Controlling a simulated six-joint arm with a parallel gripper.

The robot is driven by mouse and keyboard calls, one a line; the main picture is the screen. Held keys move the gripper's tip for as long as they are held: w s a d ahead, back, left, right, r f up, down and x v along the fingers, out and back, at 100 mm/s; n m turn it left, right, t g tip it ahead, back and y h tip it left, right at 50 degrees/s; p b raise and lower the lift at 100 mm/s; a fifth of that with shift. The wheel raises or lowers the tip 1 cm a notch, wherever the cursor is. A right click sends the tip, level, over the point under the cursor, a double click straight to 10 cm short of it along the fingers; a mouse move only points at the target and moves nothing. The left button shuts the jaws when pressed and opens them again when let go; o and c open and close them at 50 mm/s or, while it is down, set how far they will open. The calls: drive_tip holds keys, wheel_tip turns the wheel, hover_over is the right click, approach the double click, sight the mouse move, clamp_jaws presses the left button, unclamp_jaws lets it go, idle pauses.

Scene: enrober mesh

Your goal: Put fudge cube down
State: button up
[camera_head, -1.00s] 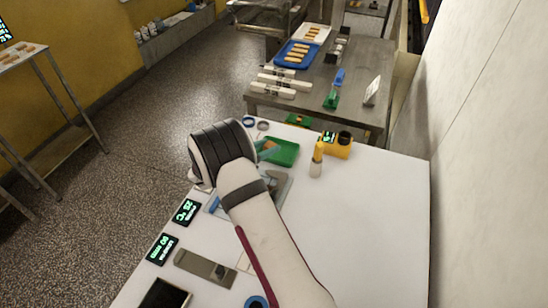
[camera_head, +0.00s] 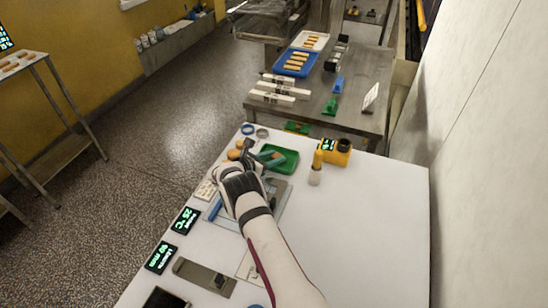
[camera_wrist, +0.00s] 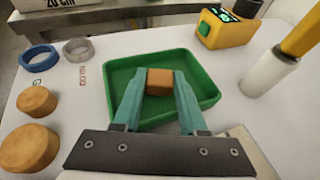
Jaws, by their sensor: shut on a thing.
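The fudge cube (camera_wrist: 159,82) is a small brown block between the tips of my gripper (camera_wrist: 158,92) in the wrist view. The two teal fingers are shut on its sides. The cube appears over the green tray (camera_wrist: 203,78); whether it touches the floor of the tray I cannot tell. In the head view the green tray (camera_head: 292,163) lies on the white table, and my gripper (camera_head: 272,158) reaches over its left side. The cube cannot be made out in the head view.
Two round brown pieces (camera_wrist: 37,101) lie left of the tray, with a blue ring (camera_wrist: 39,58) and a grey ring (camera_wrist: 77,49) behind. A yellow device (camera_wrist: 228,26) and a white-and-yellow bottle (camera_wrist: 268,75) stand to the right. The table's right side (camera_head: 375,220) is clear.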

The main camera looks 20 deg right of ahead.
drive_tip(key=shift+f, duration=0.1)
drive_tip(key=o, duration=1)
drive_tip(key=shift+a+r, duration=0.1)
drive_tip(key=shift+r, duration=0.1)
drive_tip(key=v, duration=1.2)
drive_tip(key=shift+s+f, duration=0.1)
drive_tip(key=s+r+m+g+y, duration=0.3)
drive_tip(key=s+r+m, duration=0.5)
drive_tip(key=s, duration=0.4)
drive_tip(key=s+r+m+g+y, duration=0.3)
drive_tip(key=s+r+m, duration=0.55)
drive_tip(key=s, duration=0.25)
drive_tip(key=s+a+m+y, duration=0.2)
drive_tip(key=s+a+m, duration=0.1)
drive_tip(key=s, duration=0.3)
drive_tip(key=s+a+m+y, duration=0.3)
drive_tip(key=s+a+m, duration=0.1)
drive_tip(key=s, duration=0.3)
drive_tip(key=s+a+m+y, duration=0.3)
drive_tip(key=s+a+m, duration=0.1)
drive_tip(key=s, duration=0.2)
drive_tip(key=shift+s+a+r+m+t, duration=0.15)
drive_tip(key=shift+s+a+m+t, duration=0.1)
drive_tip(key=shift+t, duration=0.15)
